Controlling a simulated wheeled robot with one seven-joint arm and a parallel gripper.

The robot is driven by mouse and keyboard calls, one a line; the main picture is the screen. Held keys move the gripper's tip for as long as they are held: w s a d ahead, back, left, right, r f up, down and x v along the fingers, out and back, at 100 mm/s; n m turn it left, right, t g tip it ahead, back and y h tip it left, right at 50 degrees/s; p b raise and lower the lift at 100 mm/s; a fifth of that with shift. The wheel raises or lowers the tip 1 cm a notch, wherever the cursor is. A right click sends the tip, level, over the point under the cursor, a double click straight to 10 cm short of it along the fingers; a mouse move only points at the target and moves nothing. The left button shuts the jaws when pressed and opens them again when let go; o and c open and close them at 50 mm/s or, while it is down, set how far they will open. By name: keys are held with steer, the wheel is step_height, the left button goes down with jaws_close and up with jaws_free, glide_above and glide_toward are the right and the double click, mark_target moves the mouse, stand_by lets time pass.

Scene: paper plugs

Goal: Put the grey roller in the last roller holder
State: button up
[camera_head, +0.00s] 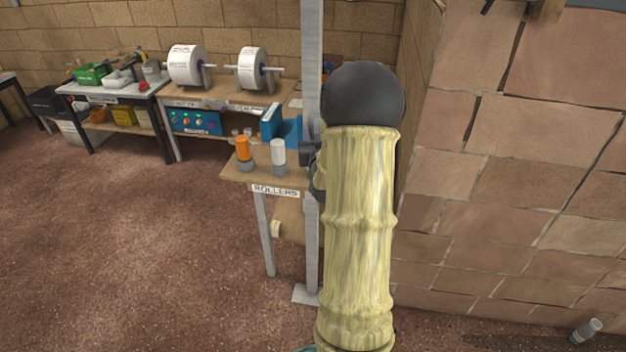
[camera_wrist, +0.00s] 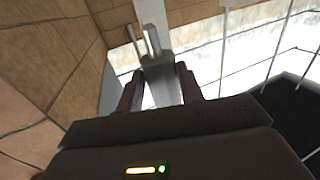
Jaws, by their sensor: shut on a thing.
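In the wrist view, my gripper (camera_wrist: 160,84) is shut on a grey piece (camera_wrist: 160,73), with a shiny metal rod (camera_wrist: 152,40) showing just beyond it. I cannot tell whether this is the whole grey roller. In the head view, the dark hand shows only partly beside the metal post, at the right of the rollers table (camera_head: 236,172). No empty holder can be made out; my arm and the post hide the table's right end.
A metal post (camera_head: 311,230) stands close to my arm, with a stone wall (camera_head: 520,150) to the right. A grey cylinder (camera_head: 586,329) lies on the floor at bottom right. Benches with paper reels (camera_head: 184,66) stand behind. The floor at left is clear.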

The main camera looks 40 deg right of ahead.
steer(key=shift+w+f, duration=0.1)
steer(key=shift+f, duration=2.75)
steer(key=shift+f+p, duration=0.5)
steer(key=shift+f, duration=1.6)
steer(key=o, duration=1.1)
steer(key=shift+a, duration=0.1)
